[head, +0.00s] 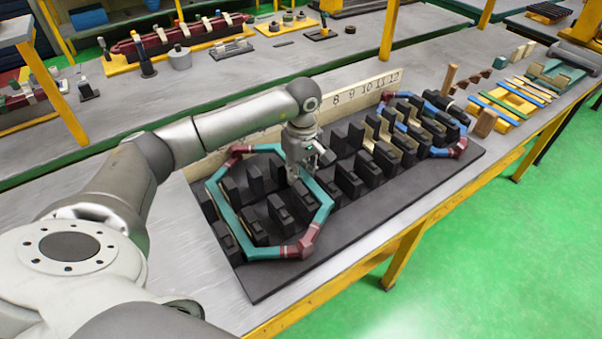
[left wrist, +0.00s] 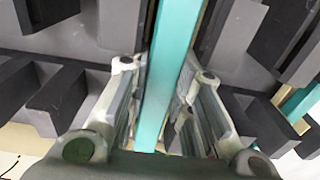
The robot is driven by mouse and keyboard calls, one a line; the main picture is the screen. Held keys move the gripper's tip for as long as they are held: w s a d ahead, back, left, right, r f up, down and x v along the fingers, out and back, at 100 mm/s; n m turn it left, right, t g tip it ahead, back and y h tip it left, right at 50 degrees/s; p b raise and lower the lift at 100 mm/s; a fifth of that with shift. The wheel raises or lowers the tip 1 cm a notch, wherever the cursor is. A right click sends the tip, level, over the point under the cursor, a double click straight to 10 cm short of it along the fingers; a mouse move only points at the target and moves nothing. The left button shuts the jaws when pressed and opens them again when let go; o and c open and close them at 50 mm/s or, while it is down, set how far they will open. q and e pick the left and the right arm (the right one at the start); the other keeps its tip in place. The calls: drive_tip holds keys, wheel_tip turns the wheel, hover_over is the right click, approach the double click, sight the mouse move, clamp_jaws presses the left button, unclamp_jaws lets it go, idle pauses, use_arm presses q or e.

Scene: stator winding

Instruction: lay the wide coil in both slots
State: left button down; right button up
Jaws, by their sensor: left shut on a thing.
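The wide coil (head: 324,196) is a teal loop with dark red end pieces, seen on the left part of the black slotted base (head: 345,232). My left gripper (head: 294,178) is shut on the coil's right-hand side. In the left wrist view the teal bar (left wrist: 170,75) runs between the two fingers of my left gripper (left wrist: 160,105), with dark blocks on both sides of it. The coil's left side (head: 217,212) lies along the black blocks at the base's left end. I cannot tell how deep either side sits in its slot. My right gripper is not in view.
A blue coil with dark red ends (head: 460,150) lies at the base's right end. A pale numbered board (head: 345,97) stands along the back. Wooden strips and blocks (head: 510,98) lie farther right. Another bench with parts stands behind.

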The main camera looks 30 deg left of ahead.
use_arm(q)
drive_tip(key=shift+f, duration=0.1)
idle(0.4)
drive_tip(key=c, duration=1.2)
unclamp_jaws()
drive_tip(key=shift+r, duration=0.25)
drive_tip(key=shift+r+p, duration=0.3)
drive_tip(key=shift+r, duration=0.2)
drive_tip(key=shift+r, duration=0.1)
drive_tip(key=shift+r+p, duration=2.05)
drive_tip(key=shift+r, duration=1.65)
